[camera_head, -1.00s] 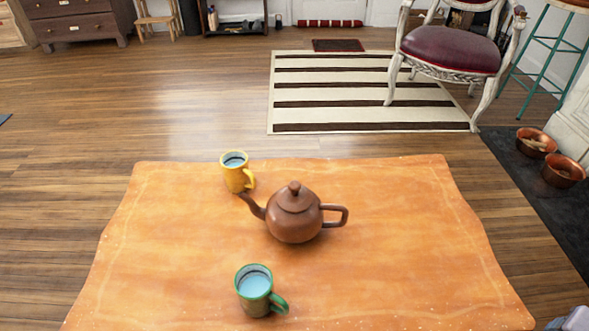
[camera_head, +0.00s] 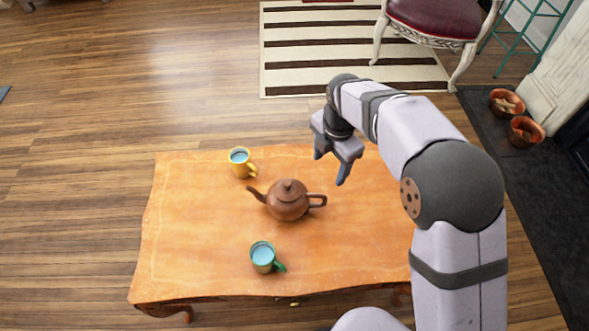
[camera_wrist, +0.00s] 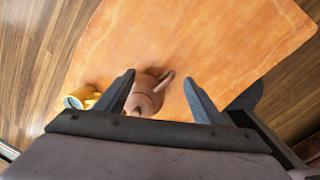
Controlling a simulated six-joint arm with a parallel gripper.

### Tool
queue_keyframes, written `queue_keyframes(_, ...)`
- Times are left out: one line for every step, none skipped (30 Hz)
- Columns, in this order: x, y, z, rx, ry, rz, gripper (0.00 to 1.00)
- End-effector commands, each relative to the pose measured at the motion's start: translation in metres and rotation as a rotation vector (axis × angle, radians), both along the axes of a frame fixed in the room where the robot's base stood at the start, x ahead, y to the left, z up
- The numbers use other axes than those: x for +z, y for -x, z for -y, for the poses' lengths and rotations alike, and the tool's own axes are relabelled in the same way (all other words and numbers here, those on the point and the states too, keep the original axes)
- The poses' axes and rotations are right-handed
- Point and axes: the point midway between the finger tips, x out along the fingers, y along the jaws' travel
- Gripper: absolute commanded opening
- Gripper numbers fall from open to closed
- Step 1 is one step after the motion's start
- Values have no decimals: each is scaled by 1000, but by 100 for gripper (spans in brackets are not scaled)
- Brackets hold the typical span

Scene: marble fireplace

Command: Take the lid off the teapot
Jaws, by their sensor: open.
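A brown teapot (camera_head: 287,203) stands upright on the orange wooden table, its spout to the left and its handle to the right. Its lid (camera_head: 289,187), with a small knob, sits on top. My gripper (camera_head: 330,169) is open and empty, above the table, to the right of the teapot and toward its far side. In the wrist view, my gripper (camera_wrist: 160,88) shows its two fingers apart, with the teapot (camera_wrist: 147,97) seen between them, lower down on the table. The body partly hides the lid there.
A yellow mug (camera_head: 240,163) stands behind and left of the teapot, near the spout. A green mug (camera_head: 264,257) stands in front of it. Both hold pale blue liquid. The table (camera_head: 200,260) is bare at left. A chair (camera_head: 440,22) and copper pots (camera_head: 524,131) are beyond.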

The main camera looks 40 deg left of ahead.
Motion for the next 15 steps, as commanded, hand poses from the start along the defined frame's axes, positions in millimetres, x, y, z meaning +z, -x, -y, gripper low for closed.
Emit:
queue_keyframes(14,21,-19,130,20,-8,62)
queue_keyframes(16,31,-27,196,29,-11,62)
queue_keyframes(17,43,-36,276,40,-16,62)
queue_keyframes(18,51,-42,329,46,-18,62)
queue_keyframes(19,58,-47,376,53,-21,62)
queue_keyframes(20,66,-53,428,59,-24,62)
queue_keyframes(20,72,-56,462,63,-25,62)
queue_keyframes(20,76,-59,489,66,-26,62)
queue_keyframes(20,80,-61,516,69,-28,62)
queue_keyframes(20,83,-63,532,71,-29,62)
queue_keyframes(20,84,-63,543,72,-29,62)
queue_keyframes(19,86,-64,552,73,-31,62)
queue_keyframes(19,86,-64,555,74,-31,62)
queue_keyframes(18,86,-64,557,74,-31,62)
queue_keyframes(17,86,-64,557,74,-31,62)
